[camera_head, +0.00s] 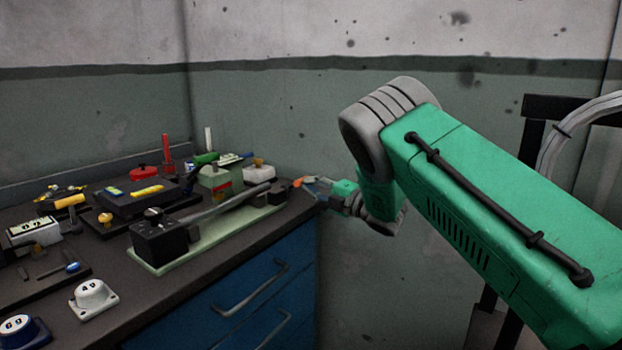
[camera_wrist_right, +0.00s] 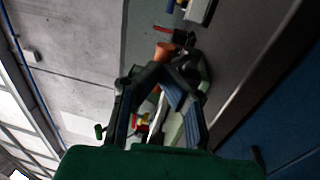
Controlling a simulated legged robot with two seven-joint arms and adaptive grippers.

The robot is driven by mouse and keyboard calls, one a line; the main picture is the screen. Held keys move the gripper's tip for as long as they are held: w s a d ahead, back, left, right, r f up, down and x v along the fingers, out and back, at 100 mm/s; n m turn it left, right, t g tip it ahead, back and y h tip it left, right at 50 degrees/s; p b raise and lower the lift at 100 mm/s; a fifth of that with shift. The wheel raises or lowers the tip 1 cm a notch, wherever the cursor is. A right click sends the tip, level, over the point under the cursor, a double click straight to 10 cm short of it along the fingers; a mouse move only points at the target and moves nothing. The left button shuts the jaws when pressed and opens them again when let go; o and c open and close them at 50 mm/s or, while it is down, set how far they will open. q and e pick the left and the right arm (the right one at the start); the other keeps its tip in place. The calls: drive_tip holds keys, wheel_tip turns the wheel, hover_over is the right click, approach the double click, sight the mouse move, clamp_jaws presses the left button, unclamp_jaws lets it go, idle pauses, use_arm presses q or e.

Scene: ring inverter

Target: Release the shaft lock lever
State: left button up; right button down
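A long grey bar (camera_head: 228,207) runs from a black block (camera_head: 158,238) on a pale green baseplate (camera_head: 207,244) toward the bench's right end. A small orange piece (camera_head: 298,183) shows near its far end; I cannot tell for sure that it is the lock lever. My right gripper (camera_head: 311,184) is at this orange piece, past the bench edge. In the right wrist view an orange cylinder (camera_wrist_right: 163,50) shows at the fingertips (camera_wrist_right: 158,68). The finger pads look apart lower down, but the tips overlap, so grip and contact are unclear. My left gripper is not in view.
The dark bench (camera_head: 209,275) has blue drawers (camera_head: 272,285) with handles below. White (camera_head: 93,300) and blue (camera_head: 22,332) numbered knobs stand at the front left. Several tools and a black box (camera_head: 140,197) crowd the back. Open space lies right of the bench.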

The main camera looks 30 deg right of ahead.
drive_tip(key=w+r+g+p, duration=0.1)
drive_tip(key=g+p, duration=0.1)
drive_tip(key=p, duration=0.2)
drive_tip(key=w+a+r+g+h+p, duration=0.1)
drive_tip(key=r+g+p, duration=0.1)
drive_tip(key=p, duration=0.2)
drive_tip(key=w+r+g+h+p, duration=0.1)
drive_tip(key=g+p, duration=0.1)
drive_tip(key=p, duration=0.2)
drive_tip(key=shift+a+r+p, duration=0.2)
drive_tip(key=shift+r+p, duration=0.15)
drive_tip(key=shift+f+h+b, duration=0.3)
drive_tip(key=shift+f, duration=0.1)
drive_tip(key=shift+w, duration=0.1)
drive_tip(key=shift+r, duration=0.15)
drive_tip(key=shift+r+p, duration=0.65)
drive_tip(key=shift+r, duration=0.05)
